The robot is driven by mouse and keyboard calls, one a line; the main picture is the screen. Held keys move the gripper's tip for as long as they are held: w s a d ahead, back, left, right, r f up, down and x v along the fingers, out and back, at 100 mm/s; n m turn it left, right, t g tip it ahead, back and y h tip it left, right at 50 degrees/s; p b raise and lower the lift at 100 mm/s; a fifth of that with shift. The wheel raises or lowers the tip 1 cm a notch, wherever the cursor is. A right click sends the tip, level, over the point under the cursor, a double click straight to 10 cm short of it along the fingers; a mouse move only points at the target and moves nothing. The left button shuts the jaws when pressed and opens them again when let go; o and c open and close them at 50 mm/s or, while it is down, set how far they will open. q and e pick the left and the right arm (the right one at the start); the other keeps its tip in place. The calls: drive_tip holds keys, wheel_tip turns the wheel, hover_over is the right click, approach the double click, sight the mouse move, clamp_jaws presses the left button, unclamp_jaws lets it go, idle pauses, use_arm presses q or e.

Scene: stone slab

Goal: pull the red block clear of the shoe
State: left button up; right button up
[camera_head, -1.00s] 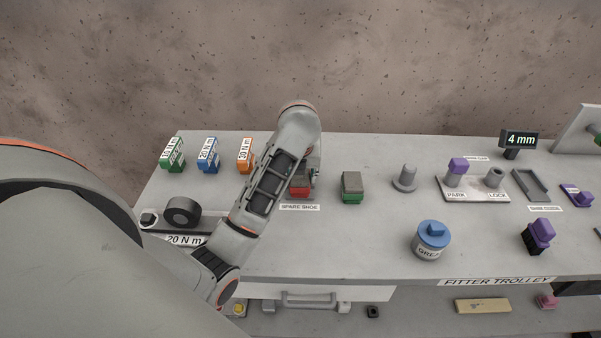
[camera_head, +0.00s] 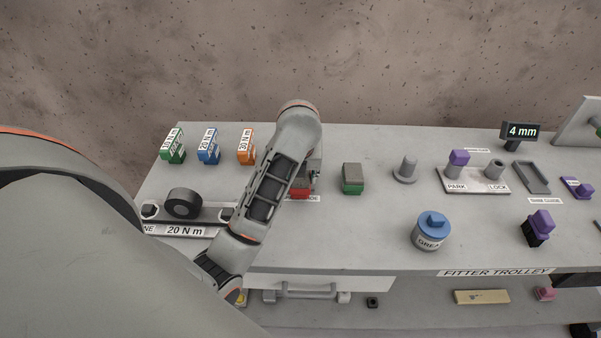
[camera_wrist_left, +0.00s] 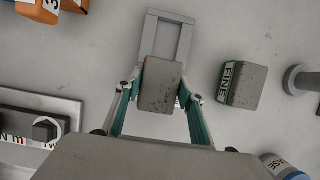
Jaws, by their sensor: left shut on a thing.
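The red block (camera_head: 299,193) has a grey speckled top, which fills the middle of the left wrist view (camera_wrist_left: 160,86). My left gripper (camera_wrist_left: 164,100) is shut on it, one finger on each side. In the head view my left gripper (camera_head: 314,172) is mostly hidden behind its own arm. The shoe is a grey U-shaped frame (camera_wrist_left: 166,18) lying flat beyond the block in the wrist view. The block overlaps the near ends of its side rails, and I cannot tell whether its base is still between them. My right gripper is not in view.
A green block with a grey top (camera_head: 352,178) stands just right of the red block. A grey peg (camera_head: 405,170) and a blue-lidded grease pot (camera_head: 431,231) stand further right. Green, blue and orange blocks (camera_head: 246,146) stand at the back left. A bar with a black roller (camera_head: 183,203) lies left.

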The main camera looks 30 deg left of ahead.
sight(300, 186)
use_arm(q)
drive_tip(key=shift+s+d, duration=0.6)
drive_tip(key=shift+s, duration=0.35)
drive_tip(key=shift+s+d+r, duration=0.4)
drive_tip(key=shift+s+r, duration=0.25)
drive_tip(key=shift+r, duration=0.15)
drive_tip(key=shift+s+d+r, duration=0.4)
drive_tip(key=shift+s+r, duration=0.25)
drive_tip(key=shift+r, duration=0.1)
drive_tip(key=shift+w+a+f, duration=0.1)
drive_tip(key=shift+w+f, duration=0.05)
drive_tip(key=shift+w+a+f, duration=0.4)
drive_tip(key=shift+w+f, duration=0.2)
drive_tip(key=shift+f, duration=0.1)
drive_tip(key=shift+w+a+f, duration=0.4)
drive_tip(key=shift+w+f, duration=0.15)
drive_tip(key=shift+f, duration=0.15)
drive_tip(key=shift+w+a, duration=0.25)
drive_tip(key=shift+w, duration=0.3)
